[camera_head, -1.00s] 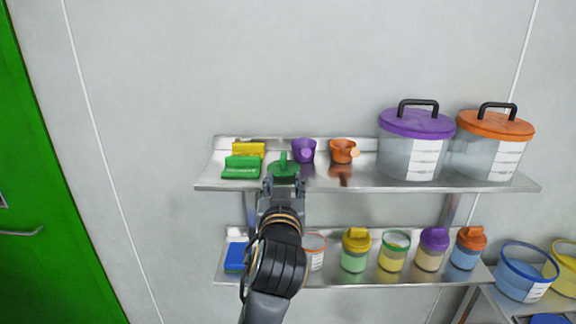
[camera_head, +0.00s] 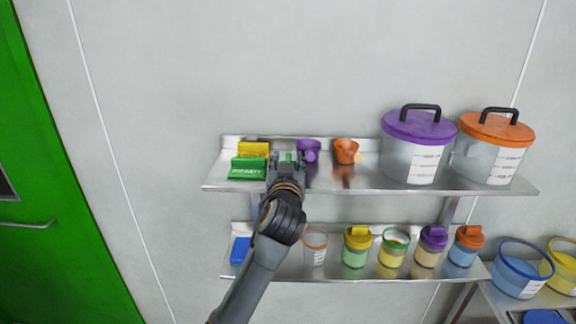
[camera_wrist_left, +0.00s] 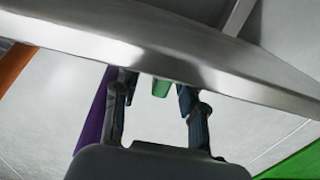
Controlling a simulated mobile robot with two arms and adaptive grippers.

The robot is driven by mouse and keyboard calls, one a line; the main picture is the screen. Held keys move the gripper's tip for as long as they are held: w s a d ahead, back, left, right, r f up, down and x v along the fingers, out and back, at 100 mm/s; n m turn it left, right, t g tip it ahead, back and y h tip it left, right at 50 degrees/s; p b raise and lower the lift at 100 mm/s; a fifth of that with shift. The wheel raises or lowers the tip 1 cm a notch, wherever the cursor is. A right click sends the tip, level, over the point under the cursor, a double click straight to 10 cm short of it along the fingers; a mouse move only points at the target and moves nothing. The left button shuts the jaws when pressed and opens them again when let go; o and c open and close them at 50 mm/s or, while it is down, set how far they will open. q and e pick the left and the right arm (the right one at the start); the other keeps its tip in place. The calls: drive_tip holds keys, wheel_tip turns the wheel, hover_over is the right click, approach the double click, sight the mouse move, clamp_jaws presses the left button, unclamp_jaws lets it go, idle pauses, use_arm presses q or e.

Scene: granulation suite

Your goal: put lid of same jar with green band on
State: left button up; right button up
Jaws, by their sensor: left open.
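The green lid (camera_head: 289,157) is on the upper shelf, mostly hidden behind my left gripper (camera_head: 287,163). Only a bit of its green handle shows between the fingers. In the left wrist view the open fingers (camera_wrist_left: 156,88) stand on either side of a small green part of the lid (camera_wrist_left: 161,88), with a gap on each side. The jar with the green band (camera_head: 394,248) stands upright and open on the lower shelf, with yellowish contents. My right gripper is not in view.
The metal upper shelf (camera_head: 350,184) also holds purple and orange scoops (camera_head: 346,151), green and yellow boxes (camera_head: 247,168), and two large lidded tubs (camera_head: 416,150).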

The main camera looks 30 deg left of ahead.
sight(288, 160)
use_arm(q)
drive_tip(key=shift+c, duration=0.4)
clamp_jaws()
drive_tip(key=shift+r+b, duration=0.3)
drive_tip(key=shift+r, duration=0.15)
drive_tip(key=shift+s+d+r+b, duration=0.15)
drive_tip(key=shift+r+b, duration=0.25)
drive_tip(key=shift+r, duration=0.2)
drive_tip(key=shift+s+d+r+b, duration=0.15)
drive_tip(key=shift+r+b, duration=0.2)
drive_tip(key=shift+r, duration=0.2)
drive_tip(key=p+v, duration=0.8)
drive_tip(key=v, duration=0.9)
drive_tip(key=shift+r, duration=0.15)
